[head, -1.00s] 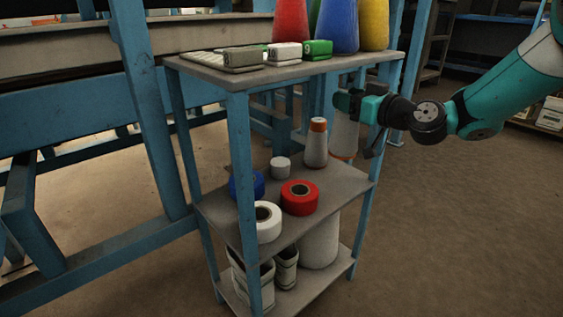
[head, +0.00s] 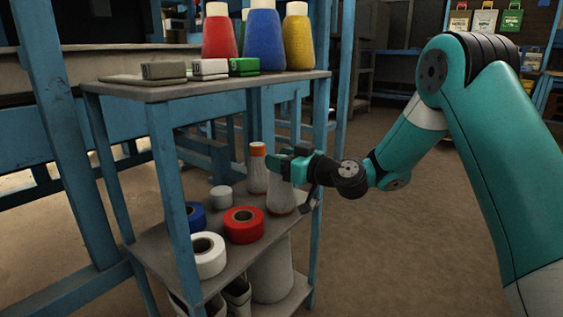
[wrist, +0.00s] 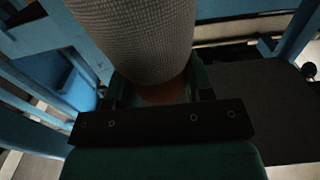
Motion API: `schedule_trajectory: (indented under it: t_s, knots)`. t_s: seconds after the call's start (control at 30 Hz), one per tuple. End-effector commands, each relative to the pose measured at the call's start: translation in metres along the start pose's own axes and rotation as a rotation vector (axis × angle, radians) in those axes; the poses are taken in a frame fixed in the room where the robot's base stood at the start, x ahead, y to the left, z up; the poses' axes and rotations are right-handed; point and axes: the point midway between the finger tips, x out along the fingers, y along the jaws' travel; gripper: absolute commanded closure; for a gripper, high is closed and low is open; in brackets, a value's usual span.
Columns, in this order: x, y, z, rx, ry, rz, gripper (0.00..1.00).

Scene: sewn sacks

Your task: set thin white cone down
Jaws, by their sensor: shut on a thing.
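The thin white cone (head: 281,196) is upright over the right end of the middle shelf (head: 225,270), with an orange band at its base. I cannot tell whether its base touches the shelf. My gripper (head: 288,165) is shut on its upper part from the right. In the wrist view, the cone's pale woven body (wrist: 140,40) lies between the two fingers (wrist: 158,88), with an orange part showing near them. The gripper hides the cone's top in the head view.
A similar white cone with an orange top (head: 257,178) stands just left of the held one. A red roll (head: 243,226), white roll (head: 208,262), blue roll (head: 195,218) and small grey cylinder (head: 220,197) share the shelf. A blue post (head: 319,150) rises close by.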

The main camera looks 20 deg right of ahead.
Motion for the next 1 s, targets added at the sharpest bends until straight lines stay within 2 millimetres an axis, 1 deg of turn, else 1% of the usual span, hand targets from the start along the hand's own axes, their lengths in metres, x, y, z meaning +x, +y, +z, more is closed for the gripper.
schedule_trajectory:
  t_s: [0.17,0.2,0.27,0.3,0.53,0.67,0.77,1.0]
  knots:
    - [0.000,0.000,0.005,0.000,0.000,0.000,0.91]
    - [0.000,0.000,0.003,0.000,-0.001,0.000,0.43]
    - [0.000,0.000,0.003,0.000,-0.001,0.000,0.29]
    - [0.000,0.000,0.003,0.000,-0.001,0.000,0.27]
    - [0.000,0.000,0.002,0.000,-0.001,0.000,0.27]
    - [-0.001,0.001,-0.003,0.001,-0.001,0.001,0.27]
    - [-0.019,0.002,0.001,0.004,-0.004,0.004,0.27]
    - [-0.073,0.002,0.001,0.004,-0.004,0.006,0.27]
